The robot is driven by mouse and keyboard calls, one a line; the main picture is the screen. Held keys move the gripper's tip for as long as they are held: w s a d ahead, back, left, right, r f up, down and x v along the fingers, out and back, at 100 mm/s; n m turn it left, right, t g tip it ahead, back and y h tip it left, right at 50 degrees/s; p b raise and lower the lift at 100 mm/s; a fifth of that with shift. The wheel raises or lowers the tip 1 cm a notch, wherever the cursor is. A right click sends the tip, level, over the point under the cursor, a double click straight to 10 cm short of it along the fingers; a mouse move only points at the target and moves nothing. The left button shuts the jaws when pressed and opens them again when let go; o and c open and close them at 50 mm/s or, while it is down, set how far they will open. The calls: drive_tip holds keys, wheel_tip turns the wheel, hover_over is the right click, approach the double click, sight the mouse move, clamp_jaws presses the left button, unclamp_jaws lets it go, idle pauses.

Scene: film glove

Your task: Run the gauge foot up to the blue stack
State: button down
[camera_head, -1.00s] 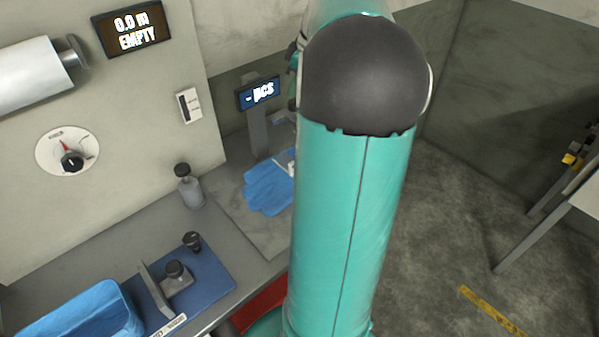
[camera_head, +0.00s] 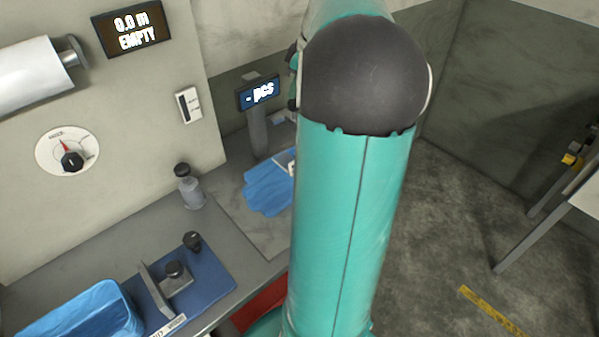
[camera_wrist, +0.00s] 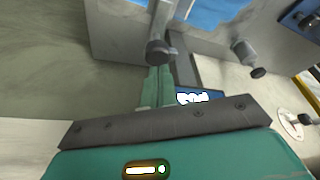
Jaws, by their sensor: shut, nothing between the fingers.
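The blue stack (camera_head: 268,189) of flat gloves lies on the grey bench top beside the "- pcs" display (camera_head: 258,93). In the wrist view part of the blue stack (camera_wrist: 207,10) shows at the top edge. There a grey post with a dark round knob (camera_wrist: 158,50), seemingly part of the gauge, stands close in front of the stack. My gripper (camera_wrist: 158,72) is shut and empty, its teal fingers pointing at the knob; I cannot tell whether they touch. In the head view my arm hides the gripper and most of the gauge foot. The display (camera_wrist: 193,96) also shows in the wrist view.
A blue mat (camera_head: 212,284) with a metal block and knobs, and a blue bin (camera_head: 85,310), lie nearer. A wall panel carries a dial (camera_head: 67,152) and an "EMPTY" display (camera_head: 133,29).

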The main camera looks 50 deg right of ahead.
sight(295, 119)
drive_tip(key=shift+f, duration=4.55)
